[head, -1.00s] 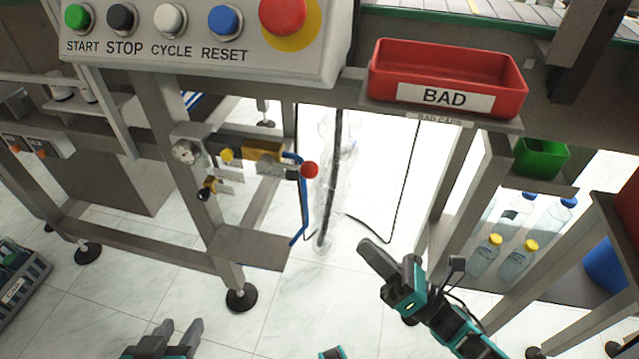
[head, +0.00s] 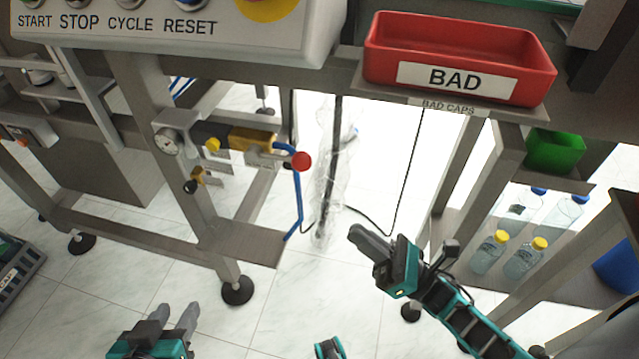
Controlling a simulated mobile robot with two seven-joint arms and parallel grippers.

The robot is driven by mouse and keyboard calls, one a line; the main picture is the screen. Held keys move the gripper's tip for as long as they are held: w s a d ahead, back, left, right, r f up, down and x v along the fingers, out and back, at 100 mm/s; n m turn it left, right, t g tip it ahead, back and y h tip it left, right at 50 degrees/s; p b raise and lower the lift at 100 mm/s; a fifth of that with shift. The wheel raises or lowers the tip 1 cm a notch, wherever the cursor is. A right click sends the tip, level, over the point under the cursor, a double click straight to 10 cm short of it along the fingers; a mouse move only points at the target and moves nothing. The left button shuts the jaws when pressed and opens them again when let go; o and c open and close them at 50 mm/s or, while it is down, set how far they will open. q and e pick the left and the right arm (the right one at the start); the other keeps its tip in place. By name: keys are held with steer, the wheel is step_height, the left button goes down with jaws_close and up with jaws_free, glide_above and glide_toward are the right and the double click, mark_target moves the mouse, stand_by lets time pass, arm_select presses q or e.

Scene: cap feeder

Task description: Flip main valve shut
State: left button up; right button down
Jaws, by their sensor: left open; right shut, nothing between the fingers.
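The valve assembly (head: 252,139) is mounted on the grey frame post below the control panel. It has a yellow body, a grey lever ending in a red ball knob (head: 301,161), and a blue hose (head: 297,200) running down beside it. A round gauge (head: 167,141) sits at its left end. My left gripper (head: 179,311) is open and empty at the bottom, below and left of the valve. My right gripper (head: 357,235) is shut and empty, below and right of the red knob, apart from it.
The control panel (head: 185,45) overhangs the valve from above. A red BAD bin (head: 455,60) stands to the upper right. Bottles (head: 525,258) and a green bin (head: 553,151) are on the right. A clear plastic-like sleeve and dark cable (head: 330,170) hang right of the knob.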

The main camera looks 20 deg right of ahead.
glide_toward(279, 158)
step_height(279, 158, down, 2)
steer(key=a, duration=0.1)
arm_select(q)
steer(key=shift+s+a+r+p, duration=0.15)
steer(key=shift+a+r+p, duration=0.1)
steer(key=shift+p, duration=0.4)
arm_select(e)
steer(key=shift+w+a+r, duration=0.1)
steer(key=shift+w+r, duration=0.35)
steer(key=shift+r, duration=0.35)
steer(key=shift+w+r, duration=0.45)
steer(key=shift+r, duration=0.35)
